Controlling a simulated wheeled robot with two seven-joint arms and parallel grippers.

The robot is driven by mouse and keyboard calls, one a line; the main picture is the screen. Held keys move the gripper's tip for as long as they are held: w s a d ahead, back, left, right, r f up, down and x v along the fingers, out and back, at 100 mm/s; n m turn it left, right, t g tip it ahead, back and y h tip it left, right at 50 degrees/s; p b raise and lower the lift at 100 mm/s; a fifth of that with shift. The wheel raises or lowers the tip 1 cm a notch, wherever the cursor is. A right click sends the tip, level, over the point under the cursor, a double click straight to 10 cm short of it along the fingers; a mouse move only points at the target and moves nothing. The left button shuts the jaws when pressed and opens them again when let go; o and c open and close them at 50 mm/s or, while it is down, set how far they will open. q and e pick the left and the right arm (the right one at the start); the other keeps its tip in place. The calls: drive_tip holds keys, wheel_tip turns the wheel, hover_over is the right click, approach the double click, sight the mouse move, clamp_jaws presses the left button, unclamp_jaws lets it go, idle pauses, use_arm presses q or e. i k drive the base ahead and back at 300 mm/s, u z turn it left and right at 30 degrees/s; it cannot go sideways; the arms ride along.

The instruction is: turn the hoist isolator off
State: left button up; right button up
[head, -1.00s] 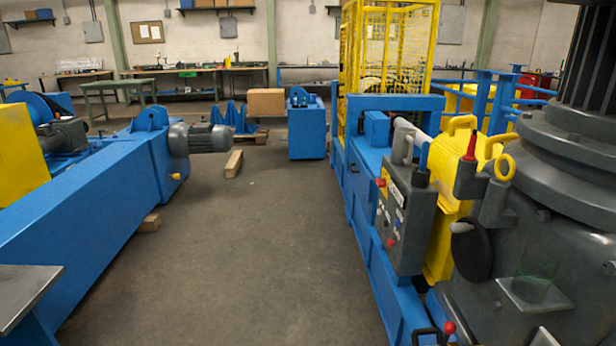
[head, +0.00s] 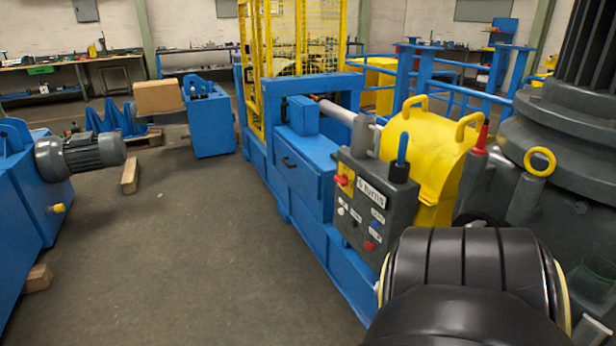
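A grey control box (head: 374,207) stands on the blue machine frame right of centre. It carries a white label (head: 370,189), too small to read surely, a red switch or knob (head: 344,181) at upper left, a red button (head: 369,246) low down, and several small white and blue controls. A blue-topped stub (head: 402,150) stands at its upper right corner. I cannot tell which control is the hoist isolator, or its position. A black rounded link of my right arm fills the lower right and hides what is behind it. Neither gripper shows.
A yellow guard (head: 427,160) with handles is behind the box. A large grey motor housing (head: 570,170) stands at right. A yellow mesh cage (head: 293,60) rises behind the blue frame. Open floor (head: 170,260) lies to the left, with a wooden block (head: 130,176) and a grey motor (head: 80,154).

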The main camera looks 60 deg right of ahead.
sight(343, 181)
drive_tip(key=z, duration=0.65)
drive_tip(key=i, duration=1)
drive_tip(key=z, duration=1.1)
